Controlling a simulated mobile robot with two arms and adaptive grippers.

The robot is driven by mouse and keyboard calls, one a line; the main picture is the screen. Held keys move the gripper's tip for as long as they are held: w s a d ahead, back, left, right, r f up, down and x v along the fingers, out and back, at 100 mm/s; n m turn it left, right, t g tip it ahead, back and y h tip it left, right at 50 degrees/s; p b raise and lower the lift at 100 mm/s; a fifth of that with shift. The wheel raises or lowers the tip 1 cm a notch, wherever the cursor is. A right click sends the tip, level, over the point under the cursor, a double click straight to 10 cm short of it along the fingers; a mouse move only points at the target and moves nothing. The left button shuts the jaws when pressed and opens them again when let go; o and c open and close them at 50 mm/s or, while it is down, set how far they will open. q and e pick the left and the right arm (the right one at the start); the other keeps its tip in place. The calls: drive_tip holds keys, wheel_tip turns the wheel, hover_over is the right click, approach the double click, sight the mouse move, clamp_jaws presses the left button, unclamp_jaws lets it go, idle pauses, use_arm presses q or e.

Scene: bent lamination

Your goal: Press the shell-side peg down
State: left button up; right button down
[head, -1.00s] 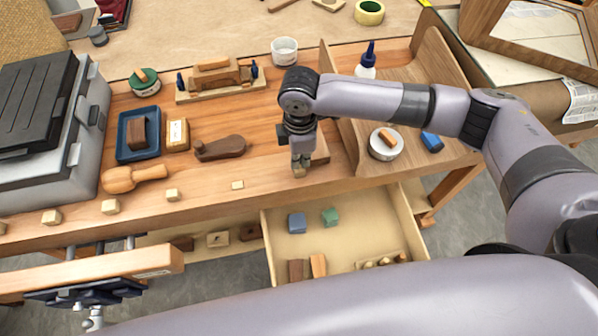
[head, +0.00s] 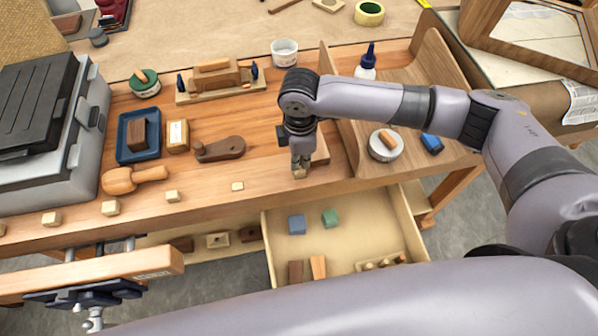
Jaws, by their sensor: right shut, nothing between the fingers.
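Several small square wooden pegs stand in a row along the bench's front edge, such as the left one (head: 51,219), another (head: 110,208) and a third (head: 172,196). My right gripper (head: 300,165) is shut, points down and is over the right-hand peg (head: 299,174) at the front edge. Its fingertips look to be on or just above that peg and hide most of it; contact cannot be told. Which peg is the shell-side one is not marked. My left gripper is not in view.
An open drawer (head: 265,250) with small blocks juts out below the right gripper. A curved wooden shell (head: 440,75) stands at the right. A wooden mallet (head: 135,179), a blue tray (head: 122,150) and a dark wooden tool (head: 220,149) lie left of the gripper.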

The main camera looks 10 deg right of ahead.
sight(300, 171)
drive_tip(key=shift+f+b, duration=0.75)
drive_tip(key=shift+f, duration=1.6)
drive_tip(key=shift+s, duration=0.1)
drive_tip(key=shift+r+p, duration=4.15)
drive_tip(key=shift+p, duration=0.25)
drive_tip(key=shift+f, duration=0.1)
